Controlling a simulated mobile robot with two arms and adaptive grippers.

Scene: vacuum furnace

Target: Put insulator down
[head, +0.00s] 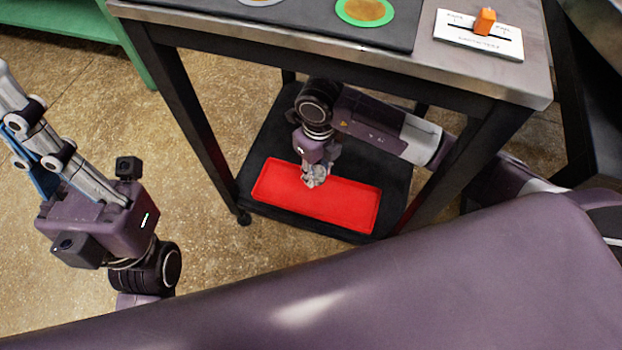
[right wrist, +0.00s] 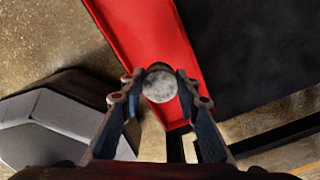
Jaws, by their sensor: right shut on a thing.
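The insulator (right wrist: 159,86) shows in the right wrist view as a grey, mottled round piece with a dark part at its top. My right gripper (right wrist: 160,77) is shut on it, with one finger on each side. In the head view my right gripper (head: 314,182) points down over the red tray (head: 345,207) on the lower shelf; the insulator is too small to tell from the fingers there. Whether the insulator touches the tray cannot be told. My left gripper (head: 12,108) is at the left edge, away from the table, its fingertips partly cut off.
The tray lies on a black lower shelf (head: 272,133) between the table's dark legs. The tabletop (head: 467,65) overhangs my right arm and carries a green-rimmed disc (head: 364,11) and a white card with an orange slider (head: 479,35). The tray looks otherwise empty.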

